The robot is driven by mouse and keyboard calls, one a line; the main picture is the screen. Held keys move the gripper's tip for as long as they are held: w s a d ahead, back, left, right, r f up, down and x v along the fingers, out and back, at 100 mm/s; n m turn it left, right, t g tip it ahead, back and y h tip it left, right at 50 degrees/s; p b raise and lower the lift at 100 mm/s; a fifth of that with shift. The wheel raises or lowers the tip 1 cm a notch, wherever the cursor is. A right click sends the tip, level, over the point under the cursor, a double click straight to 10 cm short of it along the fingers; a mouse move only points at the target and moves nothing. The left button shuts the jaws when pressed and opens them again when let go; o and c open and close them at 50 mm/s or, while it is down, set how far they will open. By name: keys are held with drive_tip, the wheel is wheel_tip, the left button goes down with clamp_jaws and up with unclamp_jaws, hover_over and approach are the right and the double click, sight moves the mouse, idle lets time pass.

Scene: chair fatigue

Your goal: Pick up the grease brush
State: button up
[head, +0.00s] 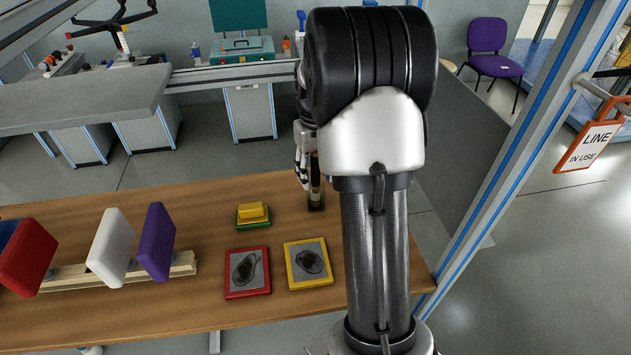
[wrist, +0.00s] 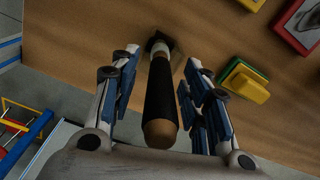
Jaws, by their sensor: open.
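The grease brush (wrist: 160,100) shows in the wrist view as a black handle with a rounded tan end. It stands out from the wooden table with its far end at a small dark base. My gripper (wrist: 158,92) is open, with one blue-padded finger on each side of the handle and visible gaps between. In the head view my gripper (head: 307,172) points down over the table's back edge. Only a small part of the brush (head: 315,180) shows there beside the fingers, above the dark base; my arm stands close on the right.
A yellow block on a green base (head: 253,213) lies left of the gripper. A red-framed picture tile (head: 247,288) and a yellow-framed one (head: 325,281) lie nearer. A rack (head: 72,279) holds red, white and purple panels at left. A blue-striped post (head: 515,150) rises at right.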

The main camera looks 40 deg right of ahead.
drive_tip(key=shift+c, duration=0.5)
clamp_jaws()
drive_tip(key=shift+r, duration=0.15)
